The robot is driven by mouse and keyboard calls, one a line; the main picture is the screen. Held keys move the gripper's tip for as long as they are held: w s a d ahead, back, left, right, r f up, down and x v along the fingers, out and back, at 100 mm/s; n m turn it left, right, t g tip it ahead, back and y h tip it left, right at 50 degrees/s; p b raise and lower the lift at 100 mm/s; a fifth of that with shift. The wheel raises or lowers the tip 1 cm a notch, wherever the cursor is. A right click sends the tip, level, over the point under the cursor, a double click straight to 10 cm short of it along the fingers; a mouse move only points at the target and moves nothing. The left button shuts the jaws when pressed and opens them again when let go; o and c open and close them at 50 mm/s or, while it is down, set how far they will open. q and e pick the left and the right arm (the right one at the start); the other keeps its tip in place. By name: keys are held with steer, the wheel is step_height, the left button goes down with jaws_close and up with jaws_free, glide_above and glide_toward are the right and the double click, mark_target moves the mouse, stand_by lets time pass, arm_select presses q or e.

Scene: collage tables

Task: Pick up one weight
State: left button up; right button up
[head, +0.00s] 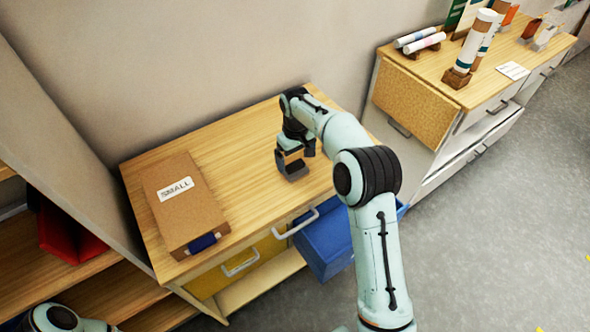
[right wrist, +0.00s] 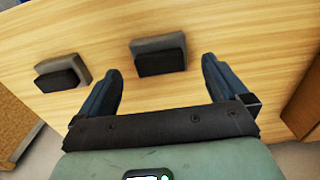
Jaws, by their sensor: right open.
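Two small dark grey and black blocks, which look like the weights, rest apart on the wooden tabletop in the right wrist view. One weight (right wrist: 159,56) lies between the fingers of my right gripper (right wrist: 161,66), near the tips, with bare wood on both sides. The other weight (right wrist: 62,74) is to the left, outside the fingers. My right gripper is open and holds nothing. In the head view my right gripper (head: 294,160) points down over the right part of the table, and its wrist makes the weights there hard to make out. My left gripper is out of view.
A brown box (head: 180,205) labelled SMALL lies on the left of the wooden table (head: 235,135). A blue bin (head: 328,245) hangs at the table's front. A wall stands behind. A cabinet (head: 415,105) with rolls is at right. The tabletop between box and gripper is clear.

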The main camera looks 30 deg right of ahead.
mark_target(295, 164)
steer(key=f, duration=0.4)
steer(key=shift+w+f, duration=0.2)
steer(key=shift+f, duration=0.1)
steer(key=shift+r, duration=0.15)
steer(key=c, duration=1.4)
